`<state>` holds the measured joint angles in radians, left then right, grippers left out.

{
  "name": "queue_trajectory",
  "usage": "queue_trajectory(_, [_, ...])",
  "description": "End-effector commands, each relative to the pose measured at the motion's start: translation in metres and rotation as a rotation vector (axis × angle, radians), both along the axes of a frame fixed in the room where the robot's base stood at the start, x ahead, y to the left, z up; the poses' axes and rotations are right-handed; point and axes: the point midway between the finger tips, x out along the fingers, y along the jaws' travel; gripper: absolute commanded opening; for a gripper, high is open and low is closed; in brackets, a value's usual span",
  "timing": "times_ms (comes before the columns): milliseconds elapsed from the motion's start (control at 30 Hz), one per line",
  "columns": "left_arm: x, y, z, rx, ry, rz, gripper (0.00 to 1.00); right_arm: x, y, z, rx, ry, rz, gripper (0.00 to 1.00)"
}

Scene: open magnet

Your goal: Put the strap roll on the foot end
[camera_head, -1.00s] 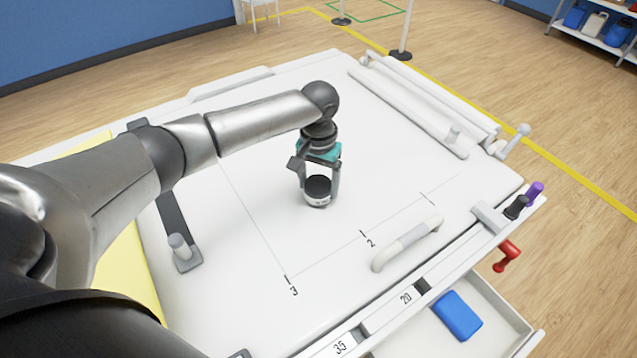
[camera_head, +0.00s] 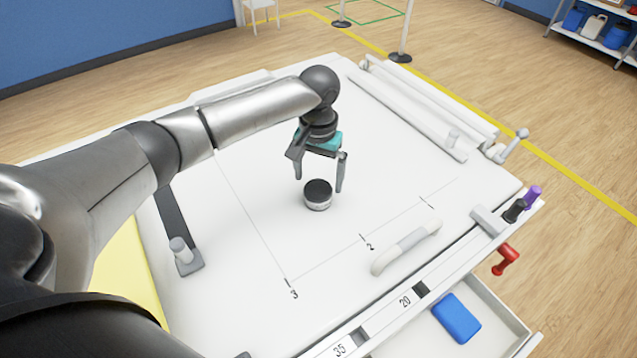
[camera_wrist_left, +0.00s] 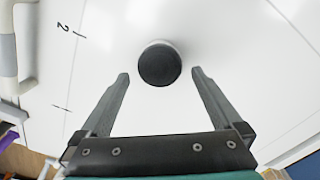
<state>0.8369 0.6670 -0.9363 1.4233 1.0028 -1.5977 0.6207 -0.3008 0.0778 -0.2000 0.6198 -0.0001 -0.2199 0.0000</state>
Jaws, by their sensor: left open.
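The strap roll (camera_head: 318,196), a short cylinder with a black top and pale side, stands upright on the white table top (camera_head: 260,270). It stands beyond the ruled line with the numbers 2 and 3. My left gripper (camera_head: 319,183) is open and empty just above and behind the roll. In the left wrist view the roll (camera_wrist_left: 159,64) lies ahead between the two spread fingertips, with a clear gap on both sides. I cannot tell from the markings which part is the foot end. My right gripper is not in view.
A white handle (camera_head: 407,248) lies on the near right side of the table top. A grey post clamp (camera_head: 182,256) and strap are at left, white rails (camera_head: 425,105) at far right. An open drawer (camera_head: 505,320) holds a blue block (camera_head: 457,317). The surface around the roll is clear.

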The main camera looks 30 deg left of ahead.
Motion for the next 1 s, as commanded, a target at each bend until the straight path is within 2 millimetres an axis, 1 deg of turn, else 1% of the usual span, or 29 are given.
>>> queue_trajectory(33, [0.001, 0.0, 0.015, -0.001, -0.004, -0.001, 1.0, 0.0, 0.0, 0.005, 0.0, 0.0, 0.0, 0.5])
queue_trajectory(200, [0.001, 0.0, 0.051, -0.002, -0.002, 0.0, 1.0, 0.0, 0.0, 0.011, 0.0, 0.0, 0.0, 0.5])
queue_trajectory(300, [0.0, 0.0, 0.066, -0.001, -0.002, 0.0, 1.0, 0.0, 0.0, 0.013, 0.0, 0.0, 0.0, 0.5])
queue_trajectory(400, [0.0, 0.0, 0.077, 0.0, -0.001, 0.0, 1.0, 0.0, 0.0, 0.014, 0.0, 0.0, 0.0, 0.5])
queue_trajectory(567, [0.0, 0.0, 0.083, 0.0, 0.001, 0.0, 1.0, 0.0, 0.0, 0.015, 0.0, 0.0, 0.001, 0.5])
queue_trajectory(1000, [0.0, 0.0, 0.082, 0.0, 0.001, 0.001, 1.0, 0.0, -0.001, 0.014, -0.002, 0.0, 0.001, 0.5])
